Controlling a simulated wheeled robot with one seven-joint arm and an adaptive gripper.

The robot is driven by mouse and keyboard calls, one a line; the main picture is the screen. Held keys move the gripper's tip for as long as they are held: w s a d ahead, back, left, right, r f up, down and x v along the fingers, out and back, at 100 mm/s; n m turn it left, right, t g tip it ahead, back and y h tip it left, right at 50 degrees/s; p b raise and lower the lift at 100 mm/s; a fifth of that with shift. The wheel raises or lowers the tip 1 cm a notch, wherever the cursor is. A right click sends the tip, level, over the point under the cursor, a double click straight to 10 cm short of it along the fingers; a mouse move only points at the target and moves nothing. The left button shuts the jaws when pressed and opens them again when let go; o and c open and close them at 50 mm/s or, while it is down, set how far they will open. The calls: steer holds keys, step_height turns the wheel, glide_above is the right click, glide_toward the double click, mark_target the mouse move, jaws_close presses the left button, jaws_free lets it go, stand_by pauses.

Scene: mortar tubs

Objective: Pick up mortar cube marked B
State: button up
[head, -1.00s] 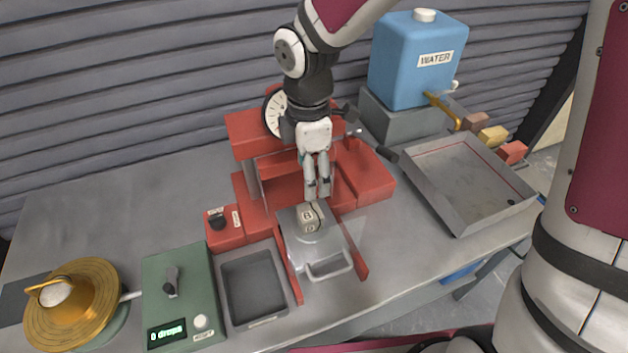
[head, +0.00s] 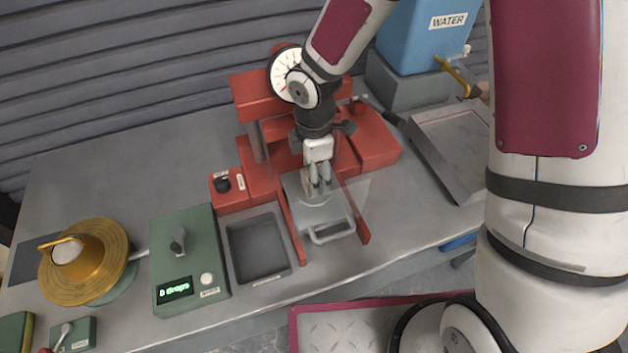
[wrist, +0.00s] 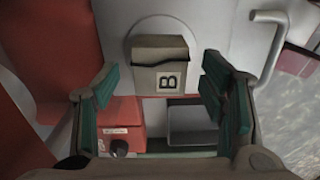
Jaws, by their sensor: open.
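The mortar cube marked B (wrist: 158,78) is a beige-grey block with a dark, wavy line across it and a black-framed B label. In the wrist view it lies between and ahead of my open fingers, with a gap on each side. In the head view the cube (head: 307,189) sits on the metal slide plate of the red press and is partly hidden behind my gripper (head: 320,186). My gripper points down over it, open and holding nothing. Whether the fingertips reach below the cube's top is hard to tell.
The red press (head: 259,92) with its dial stands close behind and around my gripper. The plate's handle (head: 332,232) faces the front. A grey tray (head: 258,246), a green counter box (head: 184,262) and a brass flow table (head: 84,262) are left. A metal pan (head: 452,150) is right.

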steer(key=shift+f, duration=0.95)
